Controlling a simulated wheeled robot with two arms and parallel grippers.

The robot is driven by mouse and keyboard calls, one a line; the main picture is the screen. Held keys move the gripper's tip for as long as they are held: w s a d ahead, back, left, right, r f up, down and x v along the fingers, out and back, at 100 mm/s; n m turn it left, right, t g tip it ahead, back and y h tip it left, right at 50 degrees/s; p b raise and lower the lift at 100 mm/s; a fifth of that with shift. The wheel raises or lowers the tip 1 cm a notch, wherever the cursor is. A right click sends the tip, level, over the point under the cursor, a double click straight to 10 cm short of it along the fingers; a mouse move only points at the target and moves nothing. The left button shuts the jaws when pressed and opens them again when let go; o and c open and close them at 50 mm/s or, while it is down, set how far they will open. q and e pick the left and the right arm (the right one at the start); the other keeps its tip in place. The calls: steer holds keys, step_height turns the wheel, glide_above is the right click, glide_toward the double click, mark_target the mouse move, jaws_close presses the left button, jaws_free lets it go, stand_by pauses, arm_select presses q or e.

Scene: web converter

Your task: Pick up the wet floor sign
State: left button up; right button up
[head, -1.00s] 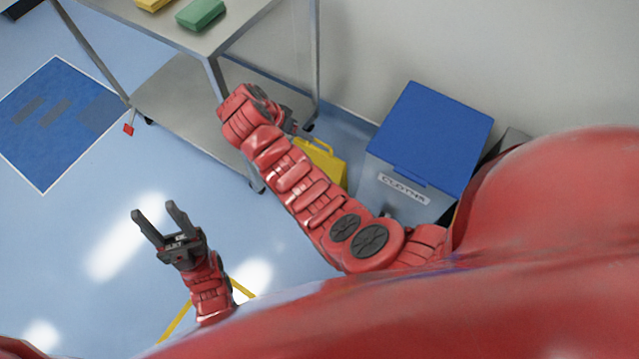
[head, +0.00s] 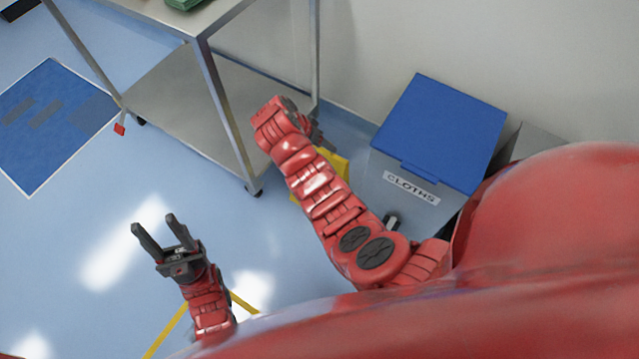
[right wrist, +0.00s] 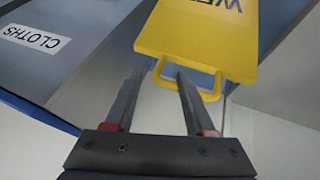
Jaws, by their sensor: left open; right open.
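The yellow wet floor sign (head: 333,164) stands near the wall between the steel trolley and the cloths bin, mostly hidden behind my right arm in the head view. In the right wrist view the sign (right wrist: 205,38) shows its yellow top, part of its lettering and a loop handle. My right gripper (right wrist: 160,78) is open, with the handle just beyond and between its fingertips in that view; I cannot tell whether they touch. In the head view the right gripper (head: 318,137) is partly hidden by its wrist. My left gripper (head: 153,222) is open and empty above the floor.
A grey bin with a blue lid (head: 440,125), labelled CLOTHS, stands right of the sign. A steel trolley (head: 185,100) stands to its left, with a green item (head: 184,3) on top. A blue mat (head: 45,120) lies at far left. The floor between is clear.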

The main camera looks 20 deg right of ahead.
steer(key=x, duration=0.4)
steer(key=shift+b, duration=0.3)
steer(key=shift+a, duration=0.1)
jaws_close()
stand_by(0.9)
